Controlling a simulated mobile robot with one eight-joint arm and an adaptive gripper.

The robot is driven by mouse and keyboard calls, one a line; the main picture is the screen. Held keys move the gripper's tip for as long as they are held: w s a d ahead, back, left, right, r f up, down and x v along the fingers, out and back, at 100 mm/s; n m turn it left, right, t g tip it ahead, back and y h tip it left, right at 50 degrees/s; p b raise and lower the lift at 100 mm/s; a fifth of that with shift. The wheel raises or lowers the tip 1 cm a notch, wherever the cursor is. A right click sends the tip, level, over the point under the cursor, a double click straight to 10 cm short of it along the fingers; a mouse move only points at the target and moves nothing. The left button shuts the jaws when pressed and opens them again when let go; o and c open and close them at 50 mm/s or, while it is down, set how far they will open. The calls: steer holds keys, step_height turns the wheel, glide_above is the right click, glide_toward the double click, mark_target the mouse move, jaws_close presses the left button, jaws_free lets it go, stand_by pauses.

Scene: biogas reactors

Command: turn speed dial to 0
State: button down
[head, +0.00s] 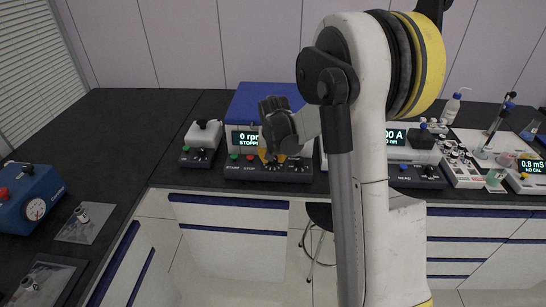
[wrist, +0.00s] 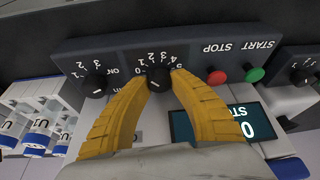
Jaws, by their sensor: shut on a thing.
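The speed dial (wrist: 157,82) is a black knob on a dark control panel (wrist: 215,52), with a scale of white numbers around it. My gripper (wrist: 159,78) has its two yellow fingers on either side of the dial, shut on it. A short white mark shows on the dial, but its exact setting is hard to read. In the head view, my gripper (head: 268,157) is at the front panel of the blue-topped unit (head: 250,108) and hides the dial. The unit's display (head: 246,139) reads 0 rpm, STOPPED.
In the wrist view, a second black knob (wrist: 95,86) is left of the dial. A red STOP button (wrist: 216,76) and a green START button (wrist: 254,74) are to its right. A white unit (head: 202,138) stands left of the blue-topped one on the dark bench.

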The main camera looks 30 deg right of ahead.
steer(key=n, duration=0.2)
steer(key=n+y, duration=0.1)
steer(key=n, duration=0.1)
steer(key=shift+n+t+y, duration=0.3)
stand_by(0.3)
steer(key=c, duration=1.1)
jaws_free()
steer(key=shift+r, duration=0.1)
steer(key=v, duration=1.1)
steer(key=shift+s+d+r, duration=0.1)
steer(key=shift+s+r, duration=0.1)
steer(key=shift+r, duration=0.15)
